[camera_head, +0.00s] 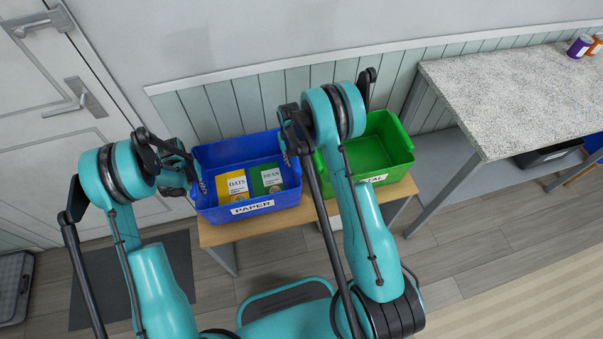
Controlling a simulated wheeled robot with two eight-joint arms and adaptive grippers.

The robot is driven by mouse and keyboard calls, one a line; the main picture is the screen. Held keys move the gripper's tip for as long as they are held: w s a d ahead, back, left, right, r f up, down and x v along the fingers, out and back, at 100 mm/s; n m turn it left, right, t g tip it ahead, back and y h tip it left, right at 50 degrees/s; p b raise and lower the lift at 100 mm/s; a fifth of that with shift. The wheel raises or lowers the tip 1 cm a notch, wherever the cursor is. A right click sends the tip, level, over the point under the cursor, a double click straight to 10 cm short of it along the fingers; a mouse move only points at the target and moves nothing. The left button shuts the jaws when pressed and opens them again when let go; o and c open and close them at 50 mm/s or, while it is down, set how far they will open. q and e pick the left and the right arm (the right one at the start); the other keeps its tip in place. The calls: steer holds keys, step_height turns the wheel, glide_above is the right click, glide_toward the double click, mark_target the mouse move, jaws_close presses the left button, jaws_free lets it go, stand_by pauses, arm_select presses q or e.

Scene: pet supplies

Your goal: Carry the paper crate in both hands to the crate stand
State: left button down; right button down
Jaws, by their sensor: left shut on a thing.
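The paper crate (222,213) is a blue open bin with a white PAPER label. It is at the left end of a wooden bench (285,216); whether it rests there or hangs just above cannot be told. A yellow OATS pack (237,184) and a green BEAN pack (266,178) are inside it. My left gripper (199,181) is shut on the crate's left wall. My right gripper (289,154) is at the crate's right wall; my arm hides much of it, so its grip cannot be told. No crate stand can be told apart by name.
A green crate (393,169) with a partly hidden label stands right of the blue one. A speckled-top table (500,95) is at the right. A door (60,120) and dark mat (100,288) are at the left. Floor (450,260) is clear at the lower right.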

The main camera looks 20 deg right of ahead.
arm_select(q)
steer(key=shift+a+f, duration=0.2)
steer(key=shift+f, duration=0.5)
arm_select(e)
steer(key=shift+d+f, duration=0.15)
steer(key=shift+f, duration=0.6)
arm_select(q)
steer(key=c, duration=1.8)
jaws_free()
steer(key=shift+c, duration=0.2)
arm_select(e)
steer(key=c, duration=1.6)
jaws_free()
arm_select(q)
steer(key=shift+o, duration=0.7)
steer(key=shift+d, duration=0.1)
arm_select(e)
steer(key=shift+o, duration=1)
arm_select(q)
steer(key=r, duration=1.1)
steer(key=shift+a+r, duration=0.25)
steer(key=shift+r, duration=0.25)
arm_select(e)
steer(key=shift+r, duration=0.25)
step_height(320, 180, up, 12)
steer(key=shift+f, duration=0.2)
